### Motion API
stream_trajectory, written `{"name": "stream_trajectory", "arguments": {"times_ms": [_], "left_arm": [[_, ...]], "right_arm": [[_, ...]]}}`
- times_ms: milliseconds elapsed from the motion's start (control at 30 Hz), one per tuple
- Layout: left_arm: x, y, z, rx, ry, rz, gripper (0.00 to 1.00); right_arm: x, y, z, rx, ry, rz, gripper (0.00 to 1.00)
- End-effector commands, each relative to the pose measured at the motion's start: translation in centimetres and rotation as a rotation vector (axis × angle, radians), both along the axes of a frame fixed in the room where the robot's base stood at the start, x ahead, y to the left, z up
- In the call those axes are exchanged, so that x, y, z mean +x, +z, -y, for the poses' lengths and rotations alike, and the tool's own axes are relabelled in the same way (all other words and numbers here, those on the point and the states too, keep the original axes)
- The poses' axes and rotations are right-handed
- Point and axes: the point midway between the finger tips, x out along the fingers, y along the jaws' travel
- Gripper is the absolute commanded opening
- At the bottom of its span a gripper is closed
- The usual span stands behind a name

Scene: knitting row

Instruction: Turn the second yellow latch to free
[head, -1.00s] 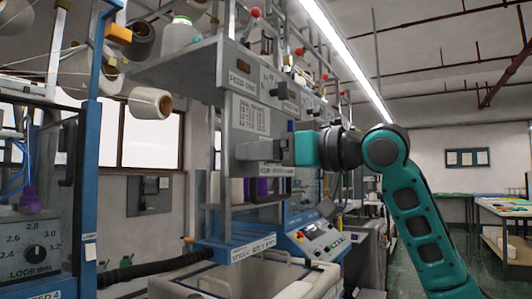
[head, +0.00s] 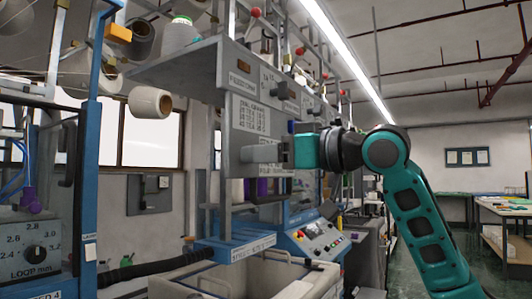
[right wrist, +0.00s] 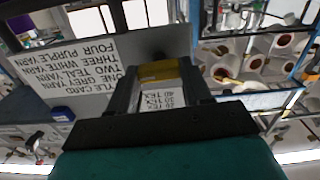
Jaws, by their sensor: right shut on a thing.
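My right gripper (head: 262,153) reaches from the right to the grey panel (head: 236,108) with the FEED label and the white card. In the right wrist view my right gripper (right wrist: 160,72) is shut on a yellow latch (right wrist: 158,70), with one dark finger on each side of it. A small white label with TEX numbers (right wrist: 160,98) shows between the fingers. In the head view the gripper hides the latch, and I cannot tell how far it is turned. My left gripper is not in view.
A blue control console (head: 318,236) and an open bin (head: 215,282) lie below. The aisle at right is clear.

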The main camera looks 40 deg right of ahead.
Motion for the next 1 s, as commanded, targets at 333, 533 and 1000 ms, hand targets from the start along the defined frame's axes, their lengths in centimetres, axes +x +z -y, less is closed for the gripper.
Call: {"name": "stream_trajectory", "arguments": {"times_ms": [333,533,1000], "left_arm": [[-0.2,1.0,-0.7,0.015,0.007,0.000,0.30],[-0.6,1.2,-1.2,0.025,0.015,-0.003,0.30],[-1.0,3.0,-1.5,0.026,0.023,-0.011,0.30]], "right_arm": [[0.0,0.1,-0.1,-0.240,0.001,0.095,0.18],[-0.1,0.1,-0.2,-0.418,0.000,0.169,0.18],[-0.1,-0.1,-0.3,-0.829,0.002,0.339,0.18]]}}
